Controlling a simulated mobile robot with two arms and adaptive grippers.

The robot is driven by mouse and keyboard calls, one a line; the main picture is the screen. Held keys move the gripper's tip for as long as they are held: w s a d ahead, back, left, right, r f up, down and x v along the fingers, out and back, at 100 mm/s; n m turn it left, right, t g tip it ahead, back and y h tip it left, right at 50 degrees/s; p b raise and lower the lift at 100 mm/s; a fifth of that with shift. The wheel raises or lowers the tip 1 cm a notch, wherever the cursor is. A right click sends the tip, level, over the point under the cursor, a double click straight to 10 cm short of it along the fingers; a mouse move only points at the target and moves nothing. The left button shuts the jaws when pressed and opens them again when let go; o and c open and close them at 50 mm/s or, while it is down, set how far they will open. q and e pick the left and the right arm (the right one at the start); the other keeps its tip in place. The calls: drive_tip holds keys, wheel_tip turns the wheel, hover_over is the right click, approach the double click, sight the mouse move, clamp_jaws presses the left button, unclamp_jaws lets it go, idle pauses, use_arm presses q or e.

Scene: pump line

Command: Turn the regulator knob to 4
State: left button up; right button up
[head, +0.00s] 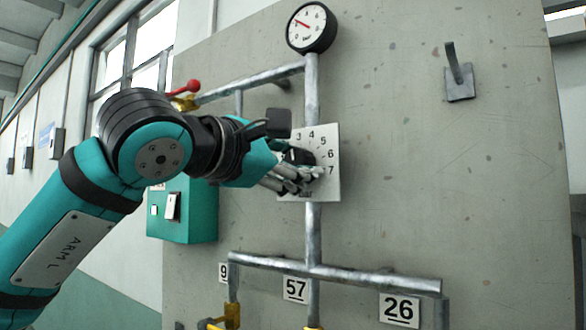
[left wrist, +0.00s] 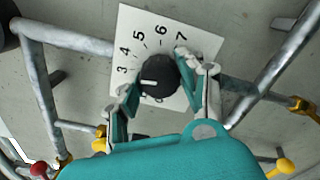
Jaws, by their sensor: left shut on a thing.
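The regulator knob (left wrist: 158,76) is black and round with a white pointer mark, on a white dial plate (left wrist: 150,18) that shows 3 to 7. The mark points left in the left wrist view, just below the 3; the dial there is hidden by a finger. My left gripper (left wrist: 162,88) has one finger on each side of the knob and is shut on it. In the head view the left gripper (head: 298,180) covers most of the knob, and the plate (head: 331,150) shows behind it. My right gripper is not in view.
A round gauge (head: 312,28) sits above the plate on a vertical pipe (head: 312,90). A red-handled valve (head: 188,88) and a green box (head: 200,212) are at the left. Number tags, one reading 57 (head: 296,289), hang below.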

use_arm(q)
drive_tip(key=m, duration=0.4)
drive_tip(key=shift+m, duration=0.3)
idle(0.3)
drive_tip(key=o, duration=1.2)
drive_tip(key=v, duration=1.2)
drive_tip(key=shift+s, duration=0.1)
